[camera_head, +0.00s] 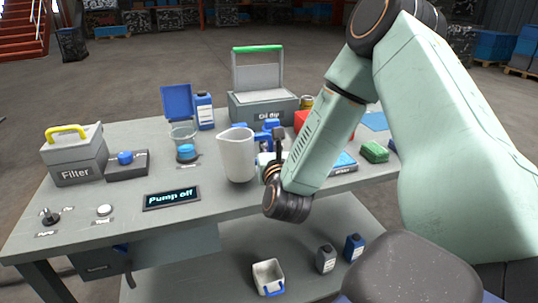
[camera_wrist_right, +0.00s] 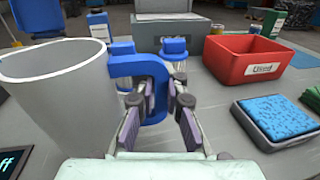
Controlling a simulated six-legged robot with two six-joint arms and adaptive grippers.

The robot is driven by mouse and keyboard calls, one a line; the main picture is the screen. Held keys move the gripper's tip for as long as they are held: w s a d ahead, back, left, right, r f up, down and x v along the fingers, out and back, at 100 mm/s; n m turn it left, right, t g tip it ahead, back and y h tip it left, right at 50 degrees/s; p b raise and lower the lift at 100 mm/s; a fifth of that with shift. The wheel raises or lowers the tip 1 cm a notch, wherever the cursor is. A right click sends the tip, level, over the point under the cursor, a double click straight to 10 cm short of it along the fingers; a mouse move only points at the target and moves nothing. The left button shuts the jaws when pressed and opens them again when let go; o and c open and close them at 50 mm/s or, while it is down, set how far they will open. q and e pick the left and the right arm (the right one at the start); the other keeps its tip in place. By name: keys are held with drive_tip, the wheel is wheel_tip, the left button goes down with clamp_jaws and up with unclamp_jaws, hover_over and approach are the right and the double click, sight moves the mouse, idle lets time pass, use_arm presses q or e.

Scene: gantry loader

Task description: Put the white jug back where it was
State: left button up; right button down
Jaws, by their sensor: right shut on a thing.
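The white jug (camera_head: 237,157) is upright over the middle of the grey workbench, with its spout to the left. I cannot tell whether its base touches the top. In the right wrist view the jug (camera_wrist_right: 55,95) fills the left side, with its blue handle (camera_wrist_right: 152,72) toward the gripper. My right gripper (camera_head: 274,165) is at the jug's right side, partly hidden by its own wrist. In the wrist view the right gripper (camera_wrist_right: 158,112) has its fingers either side of the handle and is shut on it. My left gripper is not in view.
The "Pump off" display (camera_head: 172,198) lies front left of the jug. The "Filter" box (camera_head: 75,160) and "Oil" box (camera_head: 262,105) stand farther off. The red "Used" bin (camera_wrist_right: 245,70) and a blue sponge-like block (camera_wrist_right: 275,117) are to the right.

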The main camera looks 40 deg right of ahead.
wheel_tip(320, 180, down, 2)
drive_tip(key=shift+f+b, duration=0.1)
drive_tip(key=shift+b, duration=0.2)
drive_tip(key=c, duration=1.4)
unclamp_jaws()
drive_tip(key=shift+f, duration=0.1)
